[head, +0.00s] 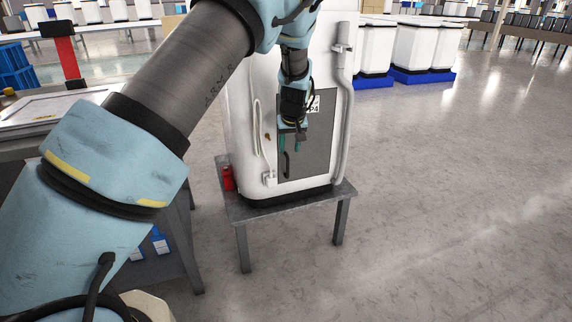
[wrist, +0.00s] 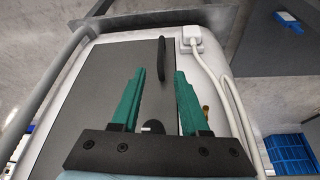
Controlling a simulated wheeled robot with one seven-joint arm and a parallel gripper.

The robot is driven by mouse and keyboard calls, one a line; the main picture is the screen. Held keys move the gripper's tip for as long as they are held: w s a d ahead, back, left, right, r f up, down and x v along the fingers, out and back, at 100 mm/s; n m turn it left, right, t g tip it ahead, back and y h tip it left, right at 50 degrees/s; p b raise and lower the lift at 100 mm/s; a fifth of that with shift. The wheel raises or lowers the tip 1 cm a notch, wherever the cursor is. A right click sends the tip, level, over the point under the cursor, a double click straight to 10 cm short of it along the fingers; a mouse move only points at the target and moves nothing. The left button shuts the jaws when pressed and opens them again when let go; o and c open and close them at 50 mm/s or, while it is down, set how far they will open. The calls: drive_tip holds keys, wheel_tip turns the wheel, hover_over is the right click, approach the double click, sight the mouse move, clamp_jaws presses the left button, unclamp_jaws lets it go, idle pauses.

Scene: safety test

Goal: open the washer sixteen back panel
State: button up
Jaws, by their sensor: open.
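The white washer (head: 325,45) stands upright on a grey metal table (head: 285,203). Its dark grey back panel (head: 318,150) looks shut and flush; it also fills much of the wrist view (wrist: 95,85). A black handle (head: 286,165) stands on the panel's lower left. My gripper (head: 291,148) is in front of the panel, just above the handle in the head view. In the wrist view my open gripper (wrist: 159,72) has a teal finger on either side of the handle's near end (wrist: 161,58). I cannot tell the depth between them. Nothing is held.
A white hose (head: 258,140) runs along the washer's left edge, and a grey pipe (head: 343,110) along its right. A red object (head: 228,178) stands on the table's left corner. A workbench is at left. The floor (head: 450,200) at right is clear.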

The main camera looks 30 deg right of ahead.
sight(288, 160)
drive_tip(key=x, duration=0.9)
drive_tip(key=shift+f, duration=0.2)
clamp_jaws()
idle(1.1)
